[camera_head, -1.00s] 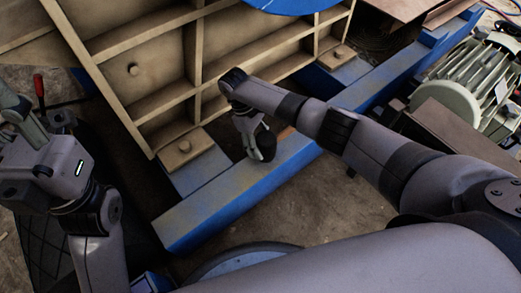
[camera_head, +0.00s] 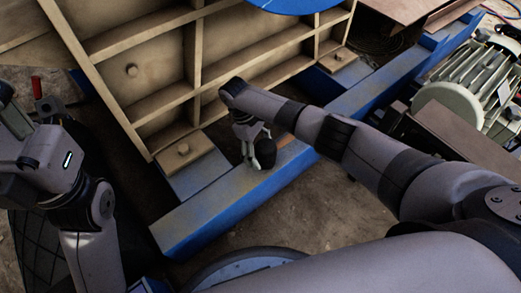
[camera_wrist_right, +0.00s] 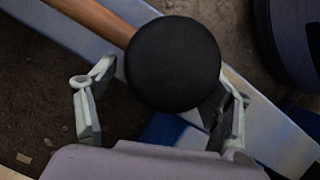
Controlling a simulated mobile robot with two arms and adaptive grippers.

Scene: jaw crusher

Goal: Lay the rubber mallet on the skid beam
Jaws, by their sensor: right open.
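The rubber mallet has a round black head (camera_head: 265,150) and a brown wooden handle (camera_head: 288,139). It is at the blue skid beam (camera_head: 210,212), with the handle running along the beam. In the right wrist view the black head (camera_wrist_right: 172,63) hides part of the handle (camera_wrist_right: 97,18) and the beam (camera_wrist_right: 275,137). The mallet looks to be lying on the beam, though the contact is hidden. My right gripper (camera_head: 258,163) is open, its fingers apart on either side of the head. My left gripper (camera_head: 12,112) is at the left edge, its fingertips unclear.
The beige ribbed crusher body (camera_head: 150,75) stands behind the beam. A bolted foot (camera_head: 183,150) is close to the right gripper. A motor (camera_head: 465,90) stands at the right. A red-handled tool (camera_head: 37,88) is behind my left arm. Bare floor (camera_head: 320,205) lies in front of the beam.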

